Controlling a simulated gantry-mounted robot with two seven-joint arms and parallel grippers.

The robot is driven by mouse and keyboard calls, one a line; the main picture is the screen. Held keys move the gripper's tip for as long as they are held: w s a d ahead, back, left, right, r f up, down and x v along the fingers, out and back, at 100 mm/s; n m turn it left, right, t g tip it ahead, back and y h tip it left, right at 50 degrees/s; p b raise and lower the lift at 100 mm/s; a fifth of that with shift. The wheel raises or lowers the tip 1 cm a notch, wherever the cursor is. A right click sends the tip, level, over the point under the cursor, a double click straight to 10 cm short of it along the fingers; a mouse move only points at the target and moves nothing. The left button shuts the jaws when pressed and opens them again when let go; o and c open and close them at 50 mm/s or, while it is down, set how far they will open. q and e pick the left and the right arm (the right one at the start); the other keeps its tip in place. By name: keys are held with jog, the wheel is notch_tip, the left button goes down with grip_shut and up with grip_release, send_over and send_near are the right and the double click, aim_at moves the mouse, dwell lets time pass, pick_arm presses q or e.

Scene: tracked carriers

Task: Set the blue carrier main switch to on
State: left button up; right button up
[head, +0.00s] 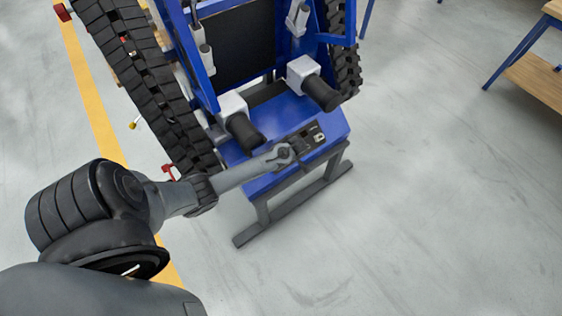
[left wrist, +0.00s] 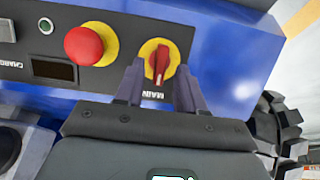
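The blue carrier (head: 270,113) stands on the floor in the upper middle of the head view, its dark control panel (head: 312,136) on the near end. In the left wrist view, the main switch (left wrist: 159,62) is a red rotary handle on a yellow disc, beside lettering that starts "MAIN". Its handle lies along the picture's vertical. My left gripper (left wrist: 158,82) is open, with one finger on each side of the switch; I cannot tell whether they touch it. In the head view, the left gripper (head: 287,153) is at the panel's left end and hides the switch.
A red mushroom button (left wrist: 84,45) on yellow sits left of the switch, with a small dark display (left wrist: 54,70) beside it. Black rubber tracks (head: 150,85) flank the carrier. A wooden-topped table (head: 540,78) stands far right.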

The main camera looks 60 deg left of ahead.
pick_arm(q)
jog(key=shift+b+x, duration=0.3)
jog(key=shift+x, duration=0.9)
grip_shut()
